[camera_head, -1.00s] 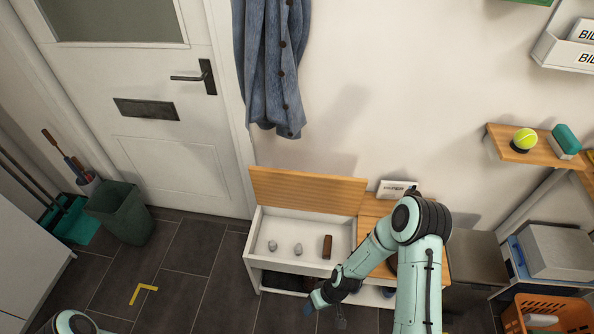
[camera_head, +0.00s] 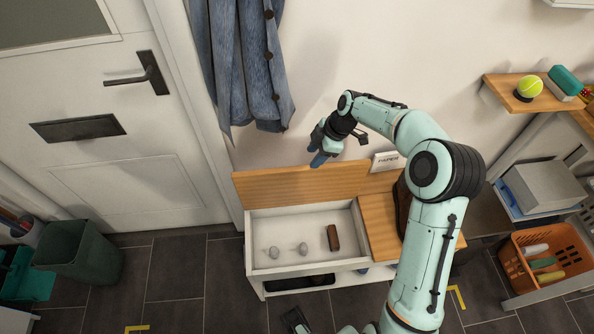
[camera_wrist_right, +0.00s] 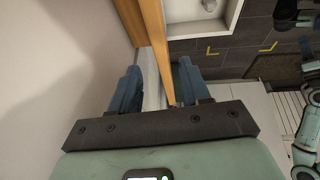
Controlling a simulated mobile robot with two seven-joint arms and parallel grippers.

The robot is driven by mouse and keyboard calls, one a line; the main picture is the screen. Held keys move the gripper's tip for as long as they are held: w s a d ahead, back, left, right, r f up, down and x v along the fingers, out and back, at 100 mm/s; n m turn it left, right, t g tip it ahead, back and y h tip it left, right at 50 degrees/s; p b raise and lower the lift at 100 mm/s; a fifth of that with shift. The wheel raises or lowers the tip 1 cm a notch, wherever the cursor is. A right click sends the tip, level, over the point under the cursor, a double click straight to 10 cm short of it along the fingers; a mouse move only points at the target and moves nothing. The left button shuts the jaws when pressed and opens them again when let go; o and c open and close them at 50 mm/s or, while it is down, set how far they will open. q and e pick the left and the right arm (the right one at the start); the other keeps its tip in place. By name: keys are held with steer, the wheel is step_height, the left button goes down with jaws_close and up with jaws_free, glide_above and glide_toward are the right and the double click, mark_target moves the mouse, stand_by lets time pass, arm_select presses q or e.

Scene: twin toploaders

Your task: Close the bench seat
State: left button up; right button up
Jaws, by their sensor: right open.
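The wooden bench seat lid (camera_head: 275,186) stands raised along the wall, behind the open white compartment (camera_head: 290,222). My right gripper (camera_head: 319,160) is at the lid's upper edge. In the right wrist view, my right gripper (camera_wrist_right: 160,88) is open with its blue fingers apart. The lid (camera_wrist_right: 158,42) runs edge-on between them, one finger on the wall side and one on the room side; contact is unclear. A dark part with pale green beside it at the bottom of the head view may be my left gripper (camera_head: 294,320); its jaws cannot be made out.
Two small pale objects (camera_head: 302,248) and a brown block (camera_head: 333,237) lie inside the compartment. A fixed wooden seat section (camera_head: 378,222) adjoins it, with a small sign (camera_head: 385,162) behind. A coat (camera_head: 243,65) hangs above left. Dark floor (camera_head: 185,270) is clear left of the bench.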

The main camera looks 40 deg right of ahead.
steer(key=b+x, duration=0.1)
steer(key=x, duration=1)
steer(key=shift+w+a+f, duration=0.1)
jaws_close()
